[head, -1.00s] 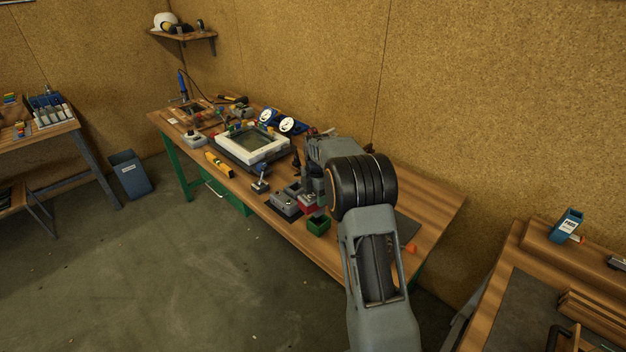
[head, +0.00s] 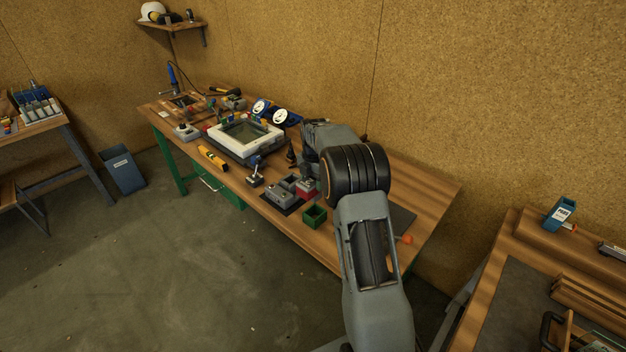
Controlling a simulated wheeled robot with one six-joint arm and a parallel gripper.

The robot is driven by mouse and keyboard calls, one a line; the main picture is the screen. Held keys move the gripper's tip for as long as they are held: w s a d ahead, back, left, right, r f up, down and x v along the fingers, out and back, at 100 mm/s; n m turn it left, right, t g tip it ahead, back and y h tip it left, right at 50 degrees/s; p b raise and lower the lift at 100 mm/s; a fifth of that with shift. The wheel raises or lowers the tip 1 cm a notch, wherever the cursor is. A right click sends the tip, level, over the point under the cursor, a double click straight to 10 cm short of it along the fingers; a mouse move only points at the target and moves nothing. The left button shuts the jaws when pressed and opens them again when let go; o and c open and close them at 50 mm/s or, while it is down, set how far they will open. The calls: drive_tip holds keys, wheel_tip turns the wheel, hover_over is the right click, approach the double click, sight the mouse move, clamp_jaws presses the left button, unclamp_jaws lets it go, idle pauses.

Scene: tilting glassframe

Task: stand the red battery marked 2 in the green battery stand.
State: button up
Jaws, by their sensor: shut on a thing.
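The green battery stand (head: 315,216) is a small open-topped green box near the front edge of the workbench, and its inside looks dark. My gripper (head: 310,176) points down just behind and above it, small, dark and partly covered by my own arm. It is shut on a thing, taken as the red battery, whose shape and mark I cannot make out. A red block (head: 306,193) with a grey top sits on the bench just behind and left of the green stand, below my gripper. I cannot tell whether it is a holder or a battery.
Grey boxes (head: 280,193) stand left of the red block. A joystick (head: 255,171), a yellow level (head: 212,157) and a white-framed tilting box (head: 240,140) lie farther left. Two white dials (head: 270,112) stand behind. Bare wood (head: 425,190) is free at the right.

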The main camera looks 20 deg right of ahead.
drive_tip(key=shift+f+b, duration=1.55)
drive_tip(key=shift+f, duration=1.15)
drive_tip(key=shift+f+b, duration=1.65)
drive_tip(key=shift+f, duration=1.1)
drive_tip(key=o, duration=1.2)
wheel_tip(320, 180, up, 14)
drive_tip(key=shift+f+b, duration=0.1)
drive_tip(key=shift+b, duration=0.5)
